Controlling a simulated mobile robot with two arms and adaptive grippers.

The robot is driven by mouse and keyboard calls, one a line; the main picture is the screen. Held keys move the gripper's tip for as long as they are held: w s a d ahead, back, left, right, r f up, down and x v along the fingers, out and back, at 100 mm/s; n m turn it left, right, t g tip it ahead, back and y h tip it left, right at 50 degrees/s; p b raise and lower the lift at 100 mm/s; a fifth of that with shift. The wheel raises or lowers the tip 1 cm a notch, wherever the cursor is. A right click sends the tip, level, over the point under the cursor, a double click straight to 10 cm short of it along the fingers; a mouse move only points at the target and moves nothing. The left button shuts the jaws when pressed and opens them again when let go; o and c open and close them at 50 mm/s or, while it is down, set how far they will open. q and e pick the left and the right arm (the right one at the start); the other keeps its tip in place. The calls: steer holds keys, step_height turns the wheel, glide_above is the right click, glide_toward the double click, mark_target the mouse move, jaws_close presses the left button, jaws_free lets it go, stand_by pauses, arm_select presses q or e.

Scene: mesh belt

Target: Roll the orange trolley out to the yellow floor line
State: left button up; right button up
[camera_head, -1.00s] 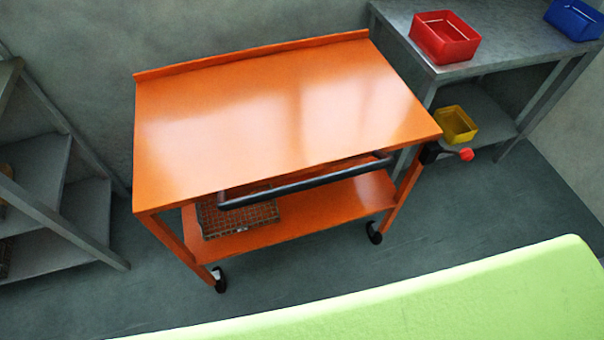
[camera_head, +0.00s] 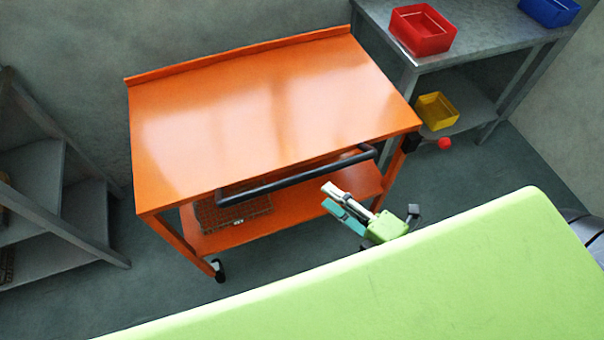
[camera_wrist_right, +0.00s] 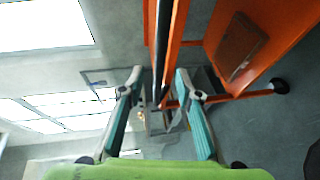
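The orange trolley (camera_head: 270,110) stands against the back wall, with a black push handle (camera_head: 300,176) along its near side. A black part with a red knob (camera_head: 445,144) is at its right side. My right gripper (camera_head: 336,198) is just in front of the trolley, below and near the handle's right end. In the right wrist view its two teal-padded fingers (camera_wrist_right: 160,76) are apart. The dark handle bar (camera_wrist_right: 165,60) runs up between them in that picture, and no contact shows. My left gripper is not in view. No yellow floor line shows.
A wire basket (camera_head: 232,212) sits on the trolley's lower shelf. A grey table (camera_head: 480,62) at right holds red (camera_head: 421,30) and blue (camera_head: 549,10) bins, with a yellow bin (camera_head: 437,110) below. A grey rack (camera_head: 40,185) stands left. Dark floor (camera_head: 475,175) is clear at right.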

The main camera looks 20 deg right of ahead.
mark_target(303, 177)
steer(key=p+x, duration=0.1)
steer(key=x, duration=0.9)
steer(key=shift+w+f, duration=0.15)
jaws_close()
